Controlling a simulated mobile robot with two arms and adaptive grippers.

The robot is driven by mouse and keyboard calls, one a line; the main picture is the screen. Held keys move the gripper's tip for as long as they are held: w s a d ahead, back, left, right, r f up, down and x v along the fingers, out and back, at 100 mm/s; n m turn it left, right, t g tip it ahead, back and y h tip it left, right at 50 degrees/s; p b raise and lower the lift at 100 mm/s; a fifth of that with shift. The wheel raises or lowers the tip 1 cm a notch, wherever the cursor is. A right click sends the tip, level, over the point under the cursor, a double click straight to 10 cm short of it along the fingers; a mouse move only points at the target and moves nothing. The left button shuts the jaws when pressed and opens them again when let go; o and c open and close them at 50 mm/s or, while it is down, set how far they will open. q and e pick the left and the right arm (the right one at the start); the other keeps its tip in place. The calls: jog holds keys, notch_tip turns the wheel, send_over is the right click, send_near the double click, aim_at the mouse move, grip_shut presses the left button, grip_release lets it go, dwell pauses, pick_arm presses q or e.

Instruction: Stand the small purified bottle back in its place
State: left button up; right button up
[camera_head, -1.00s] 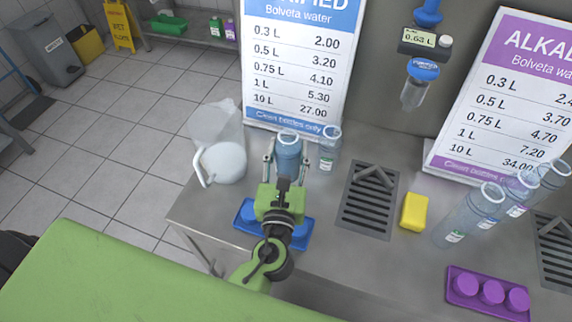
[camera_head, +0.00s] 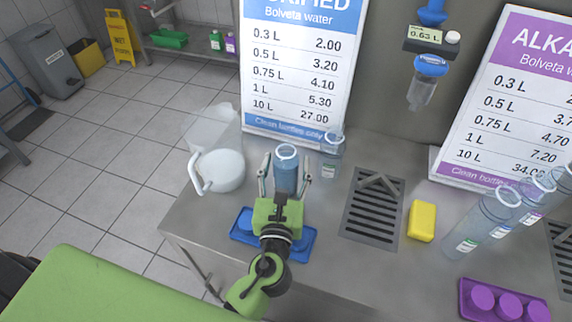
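A small bluish clear bottle (camera_head: 286,177) stands upright on the steel counter, left of and nearer than another clear bottle (camera_head: 331,158). My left gripper (camera_head: 285,168) reaches over the blue tray from the near side, one finger on each side of the bluish bottle. Slim gaps show between the fingers and the bottle, so the gripper looks open around it. The bottle's lower part is hidden behind the gripper. The blue tray (camera_head: 301,246) lies under my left gripper and is partly covered by it. My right gripper is not in view.
The purified price sign (camera_head: 298,80) rises behind. A drain grate (camera_head: 372,212), a yellow sponge (camera_head: 422,221), several tall bottles (camera_head: 478,228) and a purple tray (camera_head: 505,300) are to the right.

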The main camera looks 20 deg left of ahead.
pick_arm(q)
jog(key=shift+r, duration=0.1)
jog(key=shift+s, duration=0.15)
jog(key=b+v, duration=0.2)
jog(key=v, duration=0.8)
jog(key=shift+s+b, duration=0.3)
jog(key=shift+s, duration=0.05)
jog(key=shift+s+d+r, duration=0.1)
jog(key=shift+s+d, duration=0.05)
jog(key=shift+s, duration=0.4)
